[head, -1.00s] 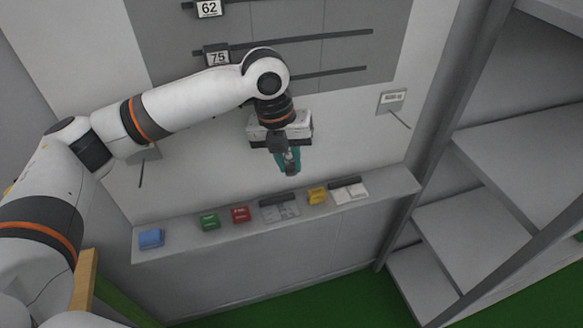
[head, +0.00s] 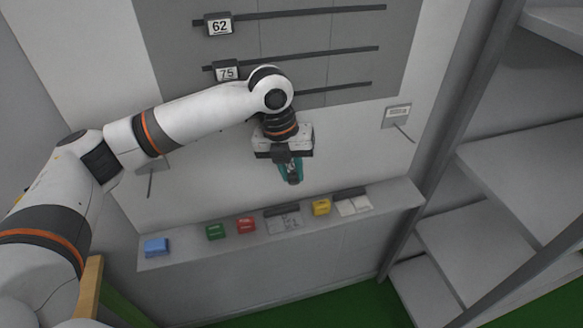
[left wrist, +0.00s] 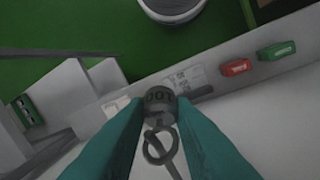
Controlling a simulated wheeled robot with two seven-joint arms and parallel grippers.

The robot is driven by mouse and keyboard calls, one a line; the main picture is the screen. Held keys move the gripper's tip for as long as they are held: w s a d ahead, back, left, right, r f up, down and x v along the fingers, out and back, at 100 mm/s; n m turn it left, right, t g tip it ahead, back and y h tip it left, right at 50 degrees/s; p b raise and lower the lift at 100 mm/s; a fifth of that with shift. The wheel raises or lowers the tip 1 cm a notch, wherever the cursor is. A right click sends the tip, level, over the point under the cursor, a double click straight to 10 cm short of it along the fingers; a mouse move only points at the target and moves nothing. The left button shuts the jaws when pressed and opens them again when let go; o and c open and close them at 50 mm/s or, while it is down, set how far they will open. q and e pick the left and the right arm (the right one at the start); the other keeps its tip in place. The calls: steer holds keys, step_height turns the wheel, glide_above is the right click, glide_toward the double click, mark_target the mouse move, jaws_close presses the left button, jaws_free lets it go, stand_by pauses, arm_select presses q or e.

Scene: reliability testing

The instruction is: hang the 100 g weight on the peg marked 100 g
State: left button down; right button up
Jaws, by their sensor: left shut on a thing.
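My left gripper (head: 291,178) is in front of the white wall board, above the ledge, with its teal fingers shut on a small dark grey weight. In the left wrist view the weight (left wrist: 158,103) sits between the fingertips, with 100 legible upside down and a ring on the near side. A thin rod shows by the ring; I cannot tell whether it passes through it. A right peg (head: 405,134) sticks out under a small label plate (head: 398,115), its text unreadable. A left peg (head: 150,185) shows beside my arm. My right gripper is not in view.
A ledge (head: 190,253) below the board carries a blue block (head: 156,247), a green block (head: 215,231), a red block (head: 246,226), a yellow block (head: 321,207) and white cards. Grey shelves (head: 510,165) stand at the right. Rails with 62 and 75 tags are above.

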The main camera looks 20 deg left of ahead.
arm_select(q)
steer(key=c, duration=1.1)
jaws_free()
steer(key=shift+c, duration=0.2)
